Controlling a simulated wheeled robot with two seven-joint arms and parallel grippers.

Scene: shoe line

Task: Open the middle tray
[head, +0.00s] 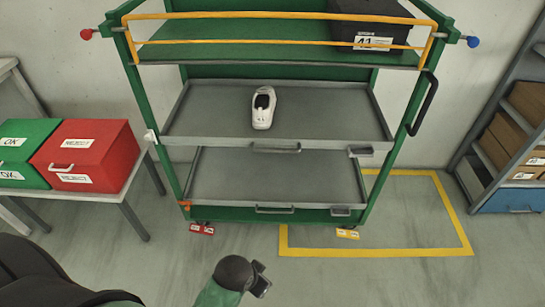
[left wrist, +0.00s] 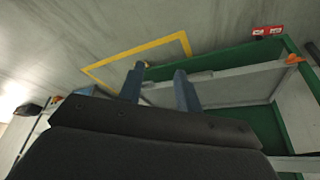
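The middle tray (head: 335,115) is a grey tray in the green cart (head: 444,62), and a white shoe (head: 263,107) rests on it. Its front edge carries a grey handle (head: 277,149) near the middle and a small grey fitting (head: 361,152) at the right. My left gripper (head: 260,279) is low in front of the cart, below and apart from the trays. In the left wrist view its two fingers (left wrist: 160,88) are spread with nothing between them. Beyond them are a green panel and grey rails of the cart. My right gripper is not in view.
A lower grey tray (head: 280,175) with its own handle (head: 275,210) lies beneath. A black box (head: 372,20) stands on the top shelf behind yellow rails. A table with a red box (head: 87,155) and a green box (head: 20,150) is left; shelving (head: 510,130) is right.

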